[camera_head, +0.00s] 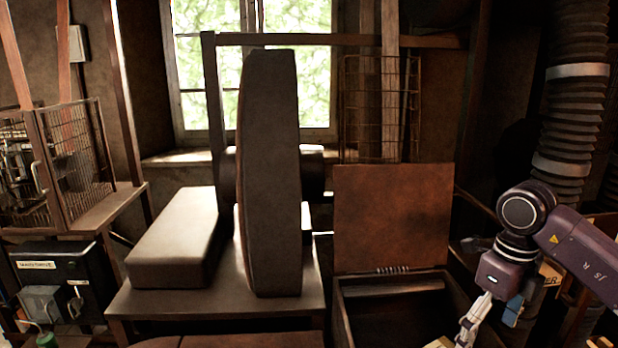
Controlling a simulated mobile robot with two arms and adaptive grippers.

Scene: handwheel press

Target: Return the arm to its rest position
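My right arm comes in from the right edge, dark purple with a round joint. My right gripper (471,324) points down at the bottom right, in front of an open metal box, and is partly cut off by the lower edge. Its light grey fingers show side-on, so their opening cannot be judged. Nothing can be made out between them. My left gripper is not in view. A tall, narrow brown body (272,180) with a curved edge stands on a low bench (222,296); a horizontal cylinder shows behind it.
A pale block (178,240) lies on the bench. The box's rusty lid (392,217) stands upright. A wire-mesh cage (72,165) and a dark machine (62,275) are at left. A ribbed duct (570,115) rises behind my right arm. A window (200,80) is at the back.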

